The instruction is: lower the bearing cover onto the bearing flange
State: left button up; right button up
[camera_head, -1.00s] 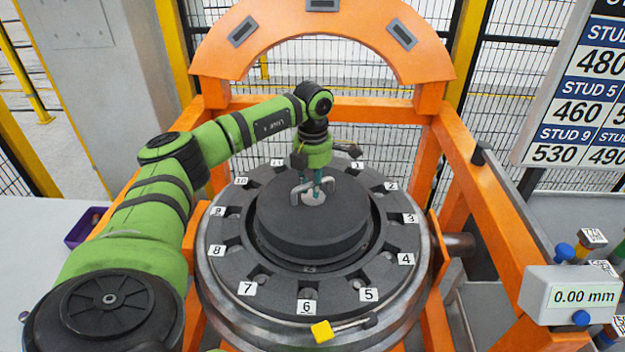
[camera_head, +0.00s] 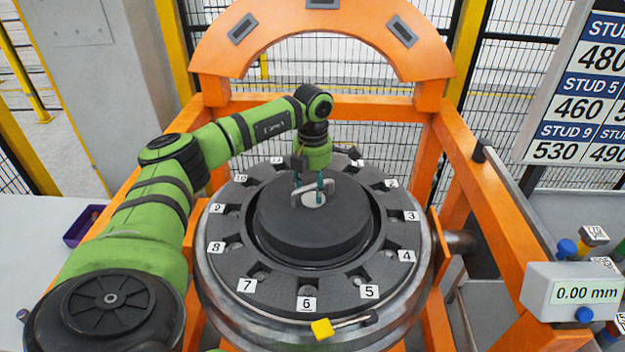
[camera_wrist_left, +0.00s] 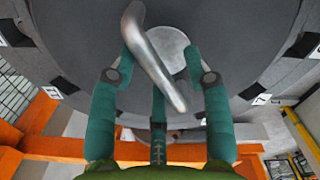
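The bearing cover (camera_head: 345,222) is a dark round block with a bent metal handle (camera_head: 333,189) on top. It is centred over the dark numbered ring of the bearing flange (camera_head: 282,288), with a dark gap around it; I cannot tell whether it is fully seated. My left gripper (camera_head: 309,195) points down at the handle, its green fingers spread on either side. In the left wrist view the handle (camera_wrist_left: 152,60) runs diagonally between the spread fingertips, with a clear gap to the right one. My right gripper is out of view.
An orange gantry frame (camera_head: 490,225) with an arch surrounds the flange. A yellow-headed tool (camera_head: 321,329) lies at the flange's front rim. A display reading 0.00 mm (camera_head: 585,292) stands at right, near several coloured items. A purple bin (camera_head: 80,228) is at left.

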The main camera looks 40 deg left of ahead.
pick_arm(q)
notch_tip(320, 180, up, 12)
dwell(0.6)
jog(key=shift+f, duration=0.1)
dwell(0.5)
